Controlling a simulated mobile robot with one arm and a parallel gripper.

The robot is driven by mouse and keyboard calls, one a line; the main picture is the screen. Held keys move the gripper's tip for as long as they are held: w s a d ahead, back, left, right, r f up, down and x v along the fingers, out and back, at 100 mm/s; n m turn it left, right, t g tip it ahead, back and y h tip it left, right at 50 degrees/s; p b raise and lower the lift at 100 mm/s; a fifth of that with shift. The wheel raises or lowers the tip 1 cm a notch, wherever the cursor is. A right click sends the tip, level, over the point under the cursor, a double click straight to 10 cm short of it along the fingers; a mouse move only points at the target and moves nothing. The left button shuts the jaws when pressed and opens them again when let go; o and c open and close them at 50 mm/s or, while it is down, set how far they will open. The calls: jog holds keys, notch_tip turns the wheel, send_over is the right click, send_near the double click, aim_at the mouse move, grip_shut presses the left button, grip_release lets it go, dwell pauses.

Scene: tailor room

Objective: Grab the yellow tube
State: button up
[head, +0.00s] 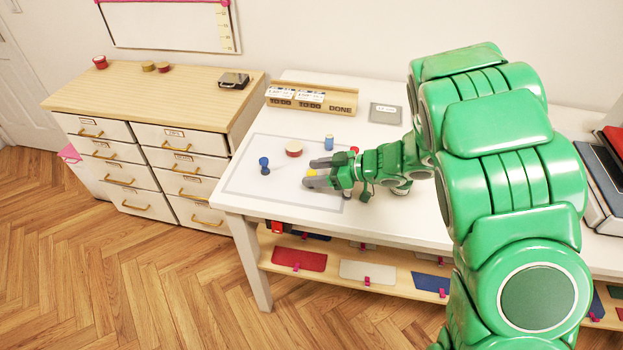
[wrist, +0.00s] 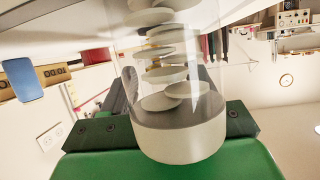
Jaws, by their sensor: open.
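A small patch of yellow, which looks like the yellow tube (head: 312,172), shows on the white table between my gripper's fingers in the head view. It is mostly hidden by the fingers. My gripper (head: 309,172) is open, low over the table, its two grey fingers on either side of the yellow. I cannot tell whether they touch it. In the wrist view a clear container with white discs and a white end (wrist: 180,138) fills the middle, close to the camera. The yellow tube is not clearly seen there.
On the white table (head: 240,200), a dark blue spool (head: 264,166), a red-and-white roll (head: 294,148) and a light blue spool (head: 329,142) stand near my gripper. A red item (head: 354,149) is right behind it. A wooden TO DO/DONE rack (head: 312,98) stands at the back.

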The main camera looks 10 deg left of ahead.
grip_shut()
dwell(0.3)
